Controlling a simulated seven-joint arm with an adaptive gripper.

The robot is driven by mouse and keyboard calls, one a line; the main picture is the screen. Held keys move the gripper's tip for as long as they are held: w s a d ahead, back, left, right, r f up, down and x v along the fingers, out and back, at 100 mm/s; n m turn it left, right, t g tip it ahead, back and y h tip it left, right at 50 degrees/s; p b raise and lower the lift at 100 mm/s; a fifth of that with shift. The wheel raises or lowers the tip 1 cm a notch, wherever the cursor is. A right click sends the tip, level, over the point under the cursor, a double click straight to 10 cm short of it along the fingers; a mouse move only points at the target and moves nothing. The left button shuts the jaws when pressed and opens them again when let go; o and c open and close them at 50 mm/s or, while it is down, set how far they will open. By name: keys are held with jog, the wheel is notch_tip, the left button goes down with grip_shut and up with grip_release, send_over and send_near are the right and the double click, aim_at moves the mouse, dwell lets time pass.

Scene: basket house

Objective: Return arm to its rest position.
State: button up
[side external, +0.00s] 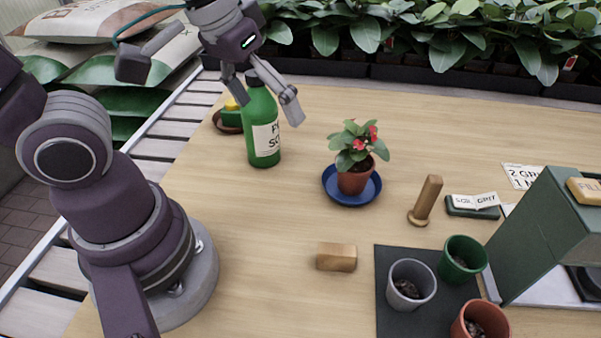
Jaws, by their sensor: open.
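My gripper (270,99) is in the side external view at the upper middle. Its fingers are apart, one on each side of the upper part of a green bottle (262,152) in the picture. The bottle stands upright on the wooden table and has a white label. I cannot tell whether the fingers touch the bottle. Nothing is seen held in the fingers.
A potted red-flowered plant stands on a blue saucer (335,196). Grey (412,277), green (462,260) and terracotta (481,320) pots stand beside a green stand (545,235). Plants line the back.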

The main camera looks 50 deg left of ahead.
jog(key=s+a+m, duration=0.1)
jog(key=s+a+m+t, duration=0.1)
jog(key=shift+s+a+r+y, duration=0.15)
jog(key=shift+a+r+y, duration=0.05)
jog(key=shift+a+y, duration=0.1)
dwell(1.1)
